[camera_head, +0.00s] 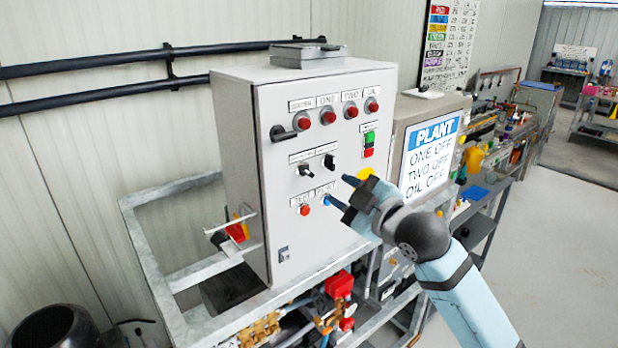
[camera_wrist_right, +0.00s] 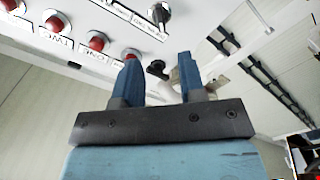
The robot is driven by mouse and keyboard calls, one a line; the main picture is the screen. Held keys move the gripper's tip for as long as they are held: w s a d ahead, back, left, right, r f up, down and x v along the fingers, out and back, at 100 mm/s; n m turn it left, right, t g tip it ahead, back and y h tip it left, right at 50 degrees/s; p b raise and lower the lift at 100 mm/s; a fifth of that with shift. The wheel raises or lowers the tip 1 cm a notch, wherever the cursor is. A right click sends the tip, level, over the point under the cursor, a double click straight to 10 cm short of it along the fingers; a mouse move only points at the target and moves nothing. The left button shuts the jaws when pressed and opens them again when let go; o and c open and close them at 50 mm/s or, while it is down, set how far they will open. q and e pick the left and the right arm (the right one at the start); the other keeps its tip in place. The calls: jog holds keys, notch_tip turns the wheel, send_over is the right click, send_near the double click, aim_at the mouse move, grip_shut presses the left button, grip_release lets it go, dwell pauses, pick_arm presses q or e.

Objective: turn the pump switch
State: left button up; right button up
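The control panel (camera_head: 330,215) is a light grey cabinet front. Two black rotary switches sit side by side at mid-height, a left one (camera_head: 305,170) and a right one (camera_head: 329,161); their small labels are too blurred to read, so I cannot tell which is the pump switch. My right gripper (camera_head: 341,191) is open and empty, in front of the panel, below and right of the right switch. In the right wrist view its two blue fingers (camera_wrist_right: 160,78) stand apart, and a black rotary switch (camera_wrist_right: 160,12) shows beyond them near the top edge. My left gripper is out of view.
Several red lamps (camera_head: 328,117) line the panel top. A black handle (camera_head: 283,133) is at its left edge, a green and red button block (camera_head: 369,144) at right. A yellow part (camera_head: 366,172) is partly behind my gripper. A PLANT sign (camera_head: 431,156) stands right.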

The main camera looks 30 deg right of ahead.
aim_at(308, 172)
jog(key=w, duration=0.3)
jog(key=w+p, duration=0.1)
jog(key=w, duration=0.2)
jog(key=w+a+p, duration=0.1)
jog(key=w, duration=0.2)
jog(key=shift+w+r, duration=0.15)
jog(key=shift+w, duration=0.5)
grip_shut()
